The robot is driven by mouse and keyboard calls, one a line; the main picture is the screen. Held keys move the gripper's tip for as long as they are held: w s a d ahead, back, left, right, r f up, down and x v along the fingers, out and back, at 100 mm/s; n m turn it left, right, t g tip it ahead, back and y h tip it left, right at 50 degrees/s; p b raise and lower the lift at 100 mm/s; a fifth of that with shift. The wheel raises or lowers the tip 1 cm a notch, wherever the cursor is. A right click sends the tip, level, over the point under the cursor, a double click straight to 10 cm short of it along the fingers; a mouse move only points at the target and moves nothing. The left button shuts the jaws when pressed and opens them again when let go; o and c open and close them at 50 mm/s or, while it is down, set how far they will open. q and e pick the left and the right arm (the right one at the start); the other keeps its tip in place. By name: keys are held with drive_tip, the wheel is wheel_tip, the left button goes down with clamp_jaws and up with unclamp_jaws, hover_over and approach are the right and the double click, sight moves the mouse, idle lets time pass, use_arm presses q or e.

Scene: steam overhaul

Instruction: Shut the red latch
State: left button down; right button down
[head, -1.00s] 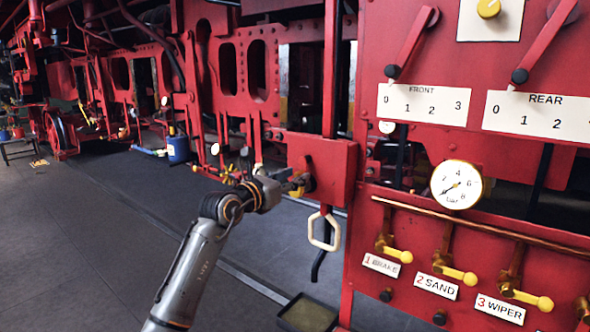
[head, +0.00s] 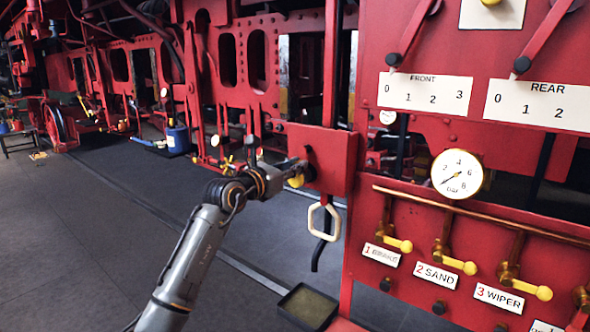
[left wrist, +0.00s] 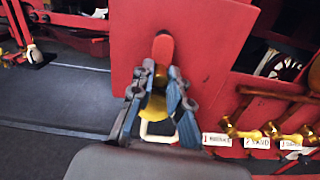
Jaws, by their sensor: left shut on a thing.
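A red box (head: 340,158) hangs beside the control panel in the head view. The red latch (left wrist: 163,48) shows on its face in the left wrist view as a short, upright red tab with a rounded top. A round yellow part (left wrist: 154,104) lies between the fingers below the tab and also shows in the head view (head: 296,181). My left gripper (left wrist: 160,78) is shut on the latch at the box's left side; its fingers hide the latch's lower part. In the head view the gripper (head: 302,172) is small and hides most of the latch. My right gripper is out of view.
A cream loop handle (head: 324,222) hangs just below the box. The red control panel, with a pressure gauge (head: 458,174) and yellow-knobbed levers (head: 456,262), stands to the right. A dark tray (head: 308,307) lies below.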

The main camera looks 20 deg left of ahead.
use_arm(q)
drive_tip(key=shift+a+f+m, duration=0.1)
drive_tip(key=shift+m, duration=0.2)
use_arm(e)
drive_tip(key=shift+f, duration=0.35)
use_arm(q)
drive_tip(key=c, duration=1.3)
unclamp_jaws()
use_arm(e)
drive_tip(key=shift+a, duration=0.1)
use_arm(q)
drive_tip(key=v, duration=1.2)
drive_tip(key=shift+w, duration=0.1)
